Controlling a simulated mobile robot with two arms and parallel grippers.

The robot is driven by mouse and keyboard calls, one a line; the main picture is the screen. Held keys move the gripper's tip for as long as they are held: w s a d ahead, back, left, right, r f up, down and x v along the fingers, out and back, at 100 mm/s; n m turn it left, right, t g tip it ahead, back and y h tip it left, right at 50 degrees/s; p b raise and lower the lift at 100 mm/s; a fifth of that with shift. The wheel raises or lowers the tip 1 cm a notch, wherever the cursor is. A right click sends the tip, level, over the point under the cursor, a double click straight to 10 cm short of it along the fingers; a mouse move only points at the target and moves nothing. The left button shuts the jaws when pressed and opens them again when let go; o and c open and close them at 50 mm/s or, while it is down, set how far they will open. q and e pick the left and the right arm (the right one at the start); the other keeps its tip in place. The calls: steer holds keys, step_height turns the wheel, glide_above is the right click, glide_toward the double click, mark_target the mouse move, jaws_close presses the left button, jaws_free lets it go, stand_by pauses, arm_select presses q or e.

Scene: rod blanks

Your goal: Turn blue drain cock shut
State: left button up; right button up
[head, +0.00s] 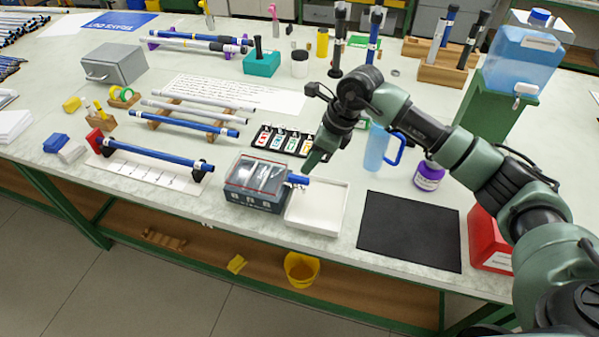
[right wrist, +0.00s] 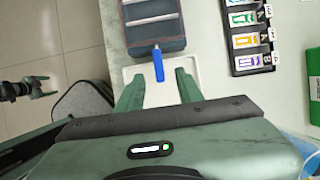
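The blue drain cock (head: 298,179) sticks out from the right side of a dark grey box (head: 256,201) with a clear, red-edged lid. In the right wrist view the cock's blue lever (right wrist: 158,66) points straight out from the box (right wrist: 154,22), over a white tray. My right gripper (head: 314,160) is just above the tray in the head view. In the right wrist view its two green fingers (right wrist: 159,80) are spread apart, one either side of the lever's outer end, with gaps between. A dark arm end (right wrist: 32,88), probably my left gripper, shows small at the left edge.
The white tray (head: 331,215) lies beside the box, with a black mat (head: 411,243) farther right. A blue jug (head: 377,150) and a purple-labelled bottle (head: 429,177) stand near my right arm.

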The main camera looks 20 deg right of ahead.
mark_target(298, 177)
steer(key=p+x, duration=0.1)
steer(key=x, duration=0.4)
steer(key=shift+a+f, duration=0.2)
steer(key=shift+a, duration=0.05)
steer(key=shift+p+x, duration=0.3)
steer(key=shift+x, duration=0.5)
jaws_close()
